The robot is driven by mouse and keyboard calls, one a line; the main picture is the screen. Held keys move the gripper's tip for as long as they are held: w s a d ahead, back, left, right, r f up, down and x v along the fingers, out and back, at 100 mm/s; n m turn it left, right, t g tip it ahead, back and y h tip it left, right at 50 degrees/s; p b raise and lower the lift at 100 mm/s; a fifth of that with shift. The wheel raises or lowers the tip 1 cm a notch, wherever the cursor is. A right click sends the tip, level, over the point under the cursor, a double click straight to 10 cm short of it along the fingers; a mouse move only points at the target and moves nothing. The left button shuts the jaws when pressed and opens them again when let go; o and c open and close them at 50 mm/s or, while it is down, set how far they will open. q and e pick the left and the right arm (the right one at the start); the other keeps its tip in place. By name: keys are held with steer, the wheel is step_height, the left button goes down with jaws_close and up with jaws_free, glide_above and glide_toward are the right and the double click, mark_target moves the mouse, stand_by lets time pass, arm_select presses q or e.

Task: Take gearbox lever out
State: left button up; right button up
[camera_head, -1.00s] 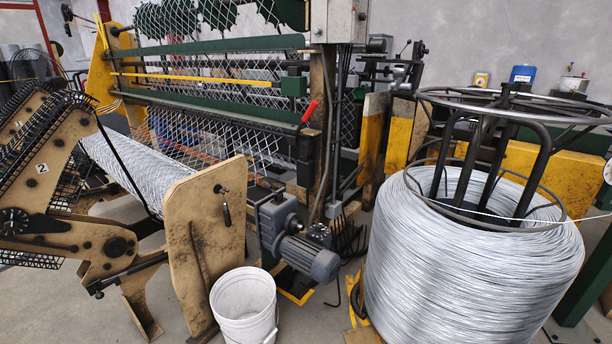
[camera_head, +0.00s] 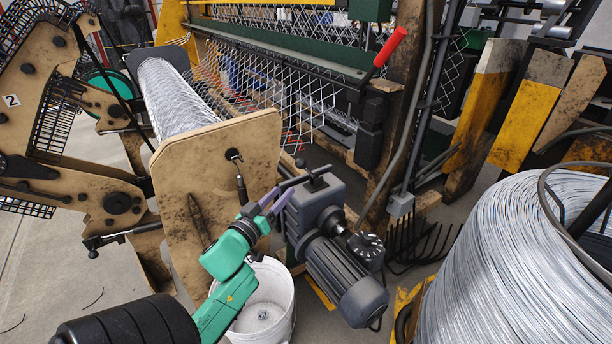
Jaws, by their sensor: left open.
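The gearbox (camera_head: 318,207) is a grey block with a motor (camera_head: 345,280) attached, low in the middle of the head view. Its lever (camera_head: 296,183) is a dark bar on top, pointing left. My left gripper (camera_head: 277,198) has purplish fingers on a green wrist and comes from the lower left. It is open, with its fingertips close to the lever's left end. I cannot tell whether they touch it or stand around it. My right gripper is not in view.
A white bucket (camera_head: 265,305) stands below my left arm. A worn tan plate (camera_head: 215,170) with a mesh roll (camera_head: 178,98) behind it is to the left. A big wire coil (camera_head: 515,265) is at the right. A red-handled lever (camera_head: 389,48) is above.

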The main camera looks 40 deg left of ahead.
mark_target(305, 168)
arm_select(q)
steer(key=x, duration=1.4)
steer(key=shift+w+a+f+b, duration=0.1)
steer(key=shift+f+b, duration=0.2)
steer(key=shift+b, duration=0.05)
jaws_close()
